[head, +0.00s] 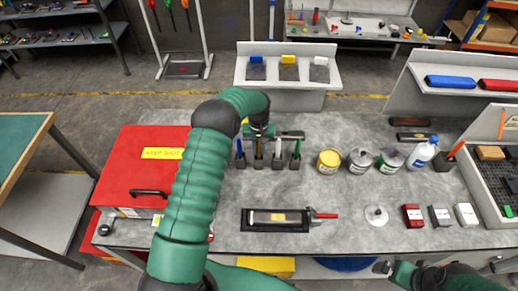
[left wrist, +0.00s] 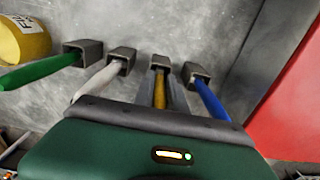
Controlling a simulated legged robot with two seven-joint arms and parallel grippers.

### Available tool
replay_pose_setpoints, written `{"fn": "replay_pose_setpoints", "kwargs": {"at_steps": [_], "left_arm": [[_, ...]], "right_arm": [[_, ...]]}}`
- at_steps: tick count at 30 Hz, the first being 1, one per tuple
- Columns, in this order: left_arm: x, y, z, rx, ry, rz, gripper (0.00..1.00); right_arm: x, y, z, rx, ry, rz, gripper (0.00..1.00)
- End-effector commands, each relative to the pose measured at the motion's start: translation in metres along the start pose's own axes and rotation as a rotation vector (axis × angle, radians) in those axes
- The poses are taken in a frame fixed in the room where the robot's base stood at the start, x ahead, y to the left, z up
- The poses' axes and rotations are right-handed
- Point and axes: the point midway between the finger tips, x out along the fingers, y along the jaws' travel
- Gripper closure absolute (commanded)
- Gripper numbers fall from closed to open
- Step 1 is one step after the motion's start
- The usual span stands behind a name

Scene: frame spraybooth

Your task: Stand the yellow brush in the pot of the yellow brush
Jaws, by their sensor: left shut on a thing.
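The yellow brush (left wrist: 160,93) is between the fingers of my left gripper (left wrist: 162,98), which is shut on its handle. Its pot (left wrist: 160,62) is a dark square holder right at the brush's far end. The brush end appears to be at or in the pot's mouth; how deep it sits is hidden. In the head view the yellow brush (head: 258,149) is upright over its pot (head: 258,163), below my left gripper (head: 262,134). My right gripper (head: 384,268) is low at the front edge, away from the pots, and its jaws are unclear.
Neighbouring pots hold a blue brush (left wrist: 210,100), a white brush (left wrist: 95,80) and a green brush (left wrist: 40,70), close on both sides. A red box (head: 140,165) stands left. Cans, including a yellow can (head: 329,161), stand right. A tray (head: 275,220) lies in front.

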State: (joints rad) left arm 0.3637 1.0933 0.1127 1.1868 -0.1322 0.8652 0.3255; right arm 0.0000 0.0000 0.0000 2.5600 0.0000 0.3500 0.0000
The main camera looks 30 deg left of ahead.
Motion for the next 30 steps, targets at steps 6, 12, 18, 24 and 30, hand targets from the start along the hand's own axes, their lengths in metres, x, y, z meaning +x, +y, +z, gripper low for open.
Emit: {"fn": "replay_pose_setpoints", "kwargs": {"at_steps": [6,12,18,24,30], "left_arm": [[0.003,0.000,0.000,0.000,0.000,0.000,1.00],[0.003,0.000,0.000,0.000,0.001,0.000,0.81],[0.003,0.000,0.000,0.000,0.000,0.000,0.58],[0.003,0.000,0.000,0.000,0.000,0.000,0.58],[-0.008,0.000,-0.002,0.000,0.004,0.001,0.58]], "right_arm": [[0.002,0.000,0.001,0.000,0.000,0.000,0.00],[0.002,0.000,0.001,0.000,0.000,0.000,0.00],[0.002,0.000,0.001,0.000,0.000,0.000,0.00],[0.002,0.000,0.001,0.000,0.000,0.000,0.00],[0.008,0.000,0.002,0.000,0.000,0.000,0.00]]}}
